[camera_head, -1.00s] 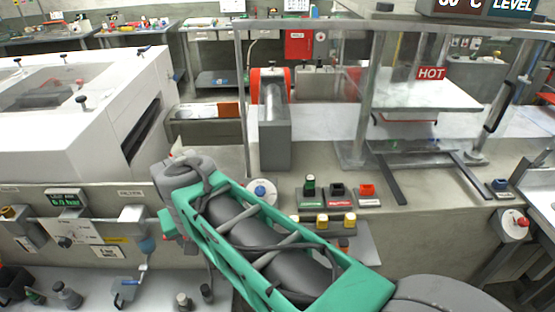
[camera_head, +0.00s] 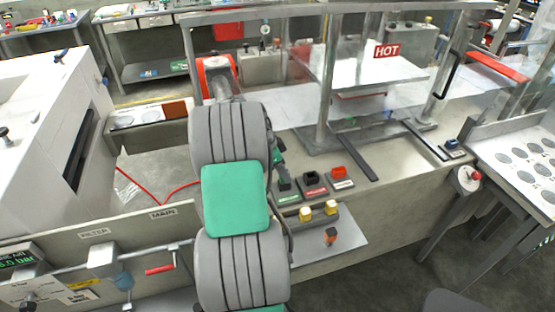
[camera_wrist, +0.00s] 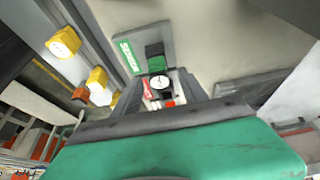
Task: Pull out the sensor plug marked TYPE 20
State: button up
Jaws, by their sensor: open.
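No TYPE 20 marking is readable. My gripper (camera_wrist: 160,92) is open in the wrist view, near the black and red bases. A small round white dial (camera_wrist: 160,82) shows between its dark fingers; I cannot tell what it belongs to.
Yellow knobs (camera_head: 305,214) (camera_head: 331,207) sit on a ledge in front of the bases, with an orange piece (camera_head: 331,236) below. A metal frame with a HOT sign (camera_head: 386,51) stands behind. A white machine (camera_head: 45,130) stands left. A blue-topped base (camera_head: 451,145) is at right.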

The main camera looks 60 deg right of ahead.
jog(key=shift+x, duration=0.8)
grip_shut()
